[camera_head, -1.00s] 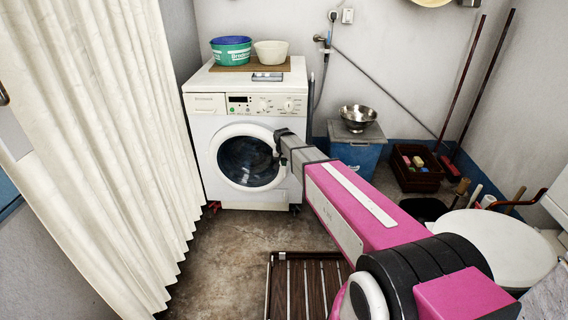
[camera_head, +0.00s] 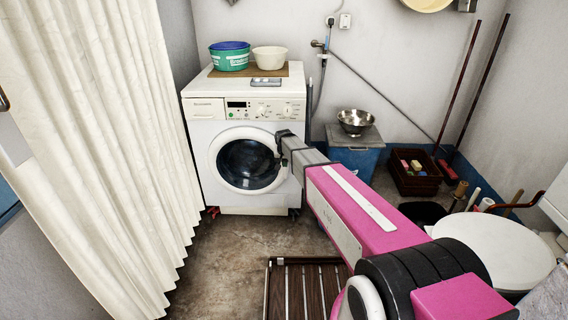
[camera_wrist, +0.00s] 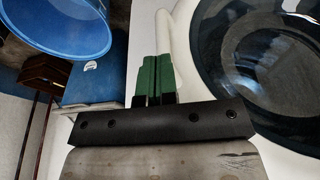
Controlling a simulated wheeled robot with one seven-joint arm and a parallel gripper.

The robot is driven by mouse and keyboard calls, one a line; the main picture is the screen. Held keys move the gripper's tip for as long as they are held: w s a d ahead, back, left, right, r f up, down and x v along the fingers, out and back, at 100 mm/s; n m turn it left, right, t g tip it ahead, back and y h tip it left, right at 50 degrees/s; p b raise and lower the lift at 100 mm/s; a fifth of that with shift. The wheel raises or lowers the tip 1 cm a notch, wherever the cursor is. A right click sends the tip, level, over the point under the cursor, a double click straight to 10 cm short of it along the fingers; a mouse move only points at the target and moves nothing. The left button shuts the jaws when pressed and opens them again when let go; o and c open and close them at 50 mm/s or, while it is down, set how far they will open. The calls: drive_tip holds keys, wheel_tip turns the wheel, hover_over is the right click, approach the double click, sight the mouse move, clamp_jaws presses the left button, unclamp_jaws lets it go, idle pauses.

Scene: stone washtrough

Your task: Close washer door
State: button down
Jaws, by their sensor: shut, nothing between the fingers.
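The white washer (camera_head: 222,190) stands against the back wall, facing me. Its round door (camera_head: 249,164), a white ring with dark glass, looks flush or nearly flush with the front; I cannot tell if it is latched. My gripper (camera_head: 283,137) is at the right edge of the door in the head view, with its tip small and dark there. In the wrist view, the green fingers of my gripper (camera_wrist: 153,80) are together and empty beside the door ring (camera_wrist: 188,60). Whether they touch the door is unclear.
A green tub (camera_head: 230,60) and a cream bowl (camera_head: 270,58) stand on the washer. A blue box (camera_head: 354,160) with a steel colander (camera_head: 355,121) stands to its right. A slatted rack (camera_head: 305,290) lies on the floor; a curtain (camera_head: 105,150) hangs left.

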drive_tip(key=s+f+v, duration=0.1)
drive_tip(key=s+v, duration=0.1)
drive_tip(key=v, duration=0.9)
drive_tip(key=s+d+f+g, duration=0.1)
drive_tip(key=s+d, duration=0.5)
drive_tip(key=s, duration=0.3)
drive_tip(key=s+d+f+n+g, duration=0.1)
drive_tip(key=s+d+f, duration=0.1)
drive_tip(key=s+d, duration=0.4)
drive_tip(key=s+d+f+g, duration=0.1)
drive_tip(key=s+d, duration=0.5)
drive_tip(key=s, duration=0.8)
drive_tip(key=shift+s+f+n, duration=0.25)
drive_tip(key=shift+n, duration=0.05)
drive_tip(key=shift+w+d, duration=0.1)
